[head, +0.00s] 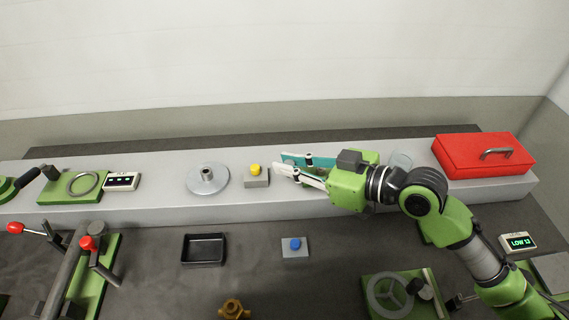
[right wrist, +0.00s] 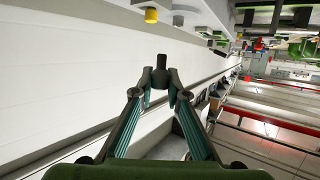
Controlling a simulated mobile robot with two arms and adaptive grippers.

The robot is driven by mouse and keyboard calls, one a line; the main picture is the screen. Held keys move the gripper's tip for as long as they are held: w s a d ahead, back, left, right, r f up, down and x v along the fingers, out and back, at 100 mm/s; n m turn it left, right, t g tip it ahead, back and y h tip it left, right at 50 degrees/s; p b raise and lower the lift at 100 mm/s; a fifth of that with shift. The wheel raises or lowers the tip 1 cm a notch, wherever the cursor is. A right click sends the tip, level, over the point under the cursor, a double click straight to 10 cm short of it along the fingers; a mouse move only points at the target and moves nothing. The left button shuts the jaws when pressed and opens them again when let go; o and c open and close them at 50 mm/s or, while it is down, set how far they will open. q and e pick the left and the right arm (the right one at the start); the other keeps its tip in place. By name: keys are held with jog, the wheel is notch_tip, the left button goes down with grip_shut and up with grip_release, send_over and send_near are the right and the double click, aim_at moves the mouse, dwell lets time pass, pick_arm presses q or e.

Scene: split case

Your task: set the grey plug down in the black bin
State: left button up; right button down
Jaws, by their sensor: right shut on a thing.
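My right gripper (head: 282,164) reaches in from the right over the grey ledge. It is shut on the grey plug, which shows as a dark, short cylinder (right wrist: 161,62) between the fingertips in the right wrist view. In the head view the plug is mostly hidden by the fingers. The black bin (head: 203,262) is a small, shallow open tray. It sits on the dark lower bench, left of and nearer than my right gripper, and looks empty. My left gripper is not in view.
A yellow button box (head: 257,181) stands on the ledge (head: 330,206) just left of the fingertips, with a round metal flange (head: 208,180) beyond. A blue button box (head: 295,248) is right of the bin. A brass fitting (head: 234,310) lies in front; a red case (head: 484,157) stands right.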

jog(key=w+f, duration=0.2)
jog(key=w, duration=0.2)
send_over(290, 179)
notch_tip(290, 179, down, 5)
jog(key=shift+s+p, duration=0.1)
jog(key=shift+p, duration=0.3)
jog(key=f+p, duration=0.1)
jog(key=f, duration=0.2)
jog(key=shift+w+f, duration=0.2)
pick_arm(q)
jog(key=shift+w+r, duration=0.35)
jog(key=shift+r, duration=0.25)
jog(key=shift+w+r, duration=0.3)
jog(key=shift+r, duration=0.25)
pick_arm(e)
jog(key=shift+f, duration=0.1)
jog(key=shift+f, duration=0.2)
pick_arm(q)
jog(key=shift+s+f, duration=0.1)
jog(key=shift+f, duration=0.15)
pick_arm(e)
jog(key=c, duration=2)
grip_release()
jog(key=shift+r, duration=0.1)
